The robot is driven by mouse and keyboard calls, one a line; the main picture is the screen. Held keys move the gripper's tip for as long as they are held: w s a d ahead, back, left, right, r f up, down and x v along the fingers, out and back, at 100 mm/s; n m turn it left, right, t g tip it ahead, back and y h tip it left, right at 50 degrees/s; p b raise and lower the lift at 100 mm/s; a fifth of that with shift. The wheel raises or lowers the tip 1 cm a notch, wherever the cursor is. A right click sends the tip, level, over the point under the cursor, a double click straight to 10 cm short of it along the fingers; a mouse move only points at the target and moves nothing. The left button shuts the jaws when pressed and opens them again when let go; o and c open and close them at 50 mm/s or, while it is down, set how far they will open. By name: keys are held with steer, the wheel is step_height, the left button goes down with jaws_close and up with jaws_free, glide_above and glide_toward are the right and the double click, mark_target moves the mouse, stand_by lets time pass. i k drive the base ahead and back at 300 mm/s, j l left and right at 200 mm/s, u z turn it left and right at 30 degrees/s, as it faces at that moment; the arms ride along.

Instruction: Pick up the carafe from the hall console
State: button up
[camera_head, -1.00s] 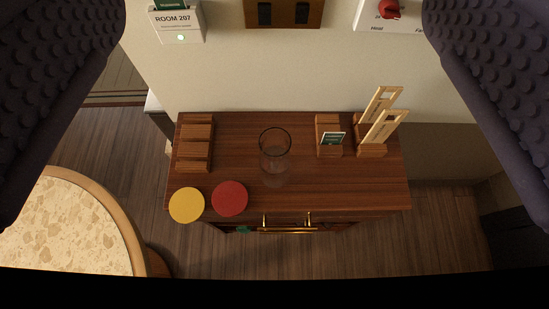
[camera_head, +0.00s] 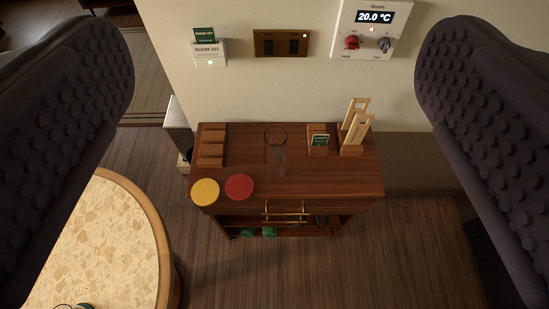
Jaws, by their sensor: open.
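The carafe (camera_head: 276,158) is a clear glass vessel with a dark rim. It stands upright near the middle of the wooden hall console (camera_head: 260,186), and its lower part is hard to make out against the wood. My gripper (camera_head: 275,75) is open, with its two dark studded fingers at the left and right edges of the picture. Nothing is between the fingers. The console and carafe lie beyond the fingers, well apart from them.
Yellow (camera_head: 205,191) and red (camera_head: 239,187) discs sit at the console's front left. A slotted wooden rack (camera_head: 211,146) is behind them. A small card holder (camera_head: 318,141) and a stand with wooden tags (camera_head: 352,136) are on the right. A round speckled table (camera_head: 105,240) stands front left.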

mark_target(276, 156)
steer(key=i+j+u, duration=0.15)
steer(key=i+u, duration=0.3)
steer(key=i, duration=0.95)
